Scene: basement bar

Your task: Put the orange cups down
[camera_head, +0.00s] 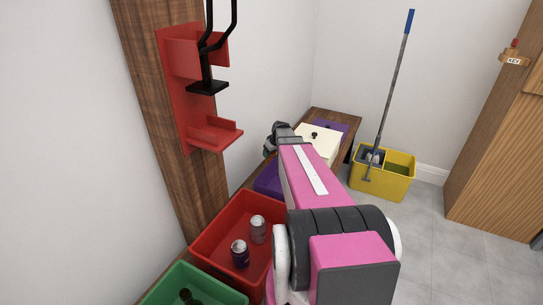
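No orange cup shows in this view. My pink arm reaches away from me over the row of bins. Its dark far end, where my gripper (271,147) is, shows small near the wall. The fingers are too small and too hidden to tell whether they are open or shut, or whether they hold anything.
A low wooden bench (349,123) along the wall carries a green bin (180,284), a red bin (212,230) with two cans, a purple bin (268,180) and a cream box (319,144). A yellow mop bucket (390,184) stands right. Grey floor is clear before the wooden cabinet (500,160).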

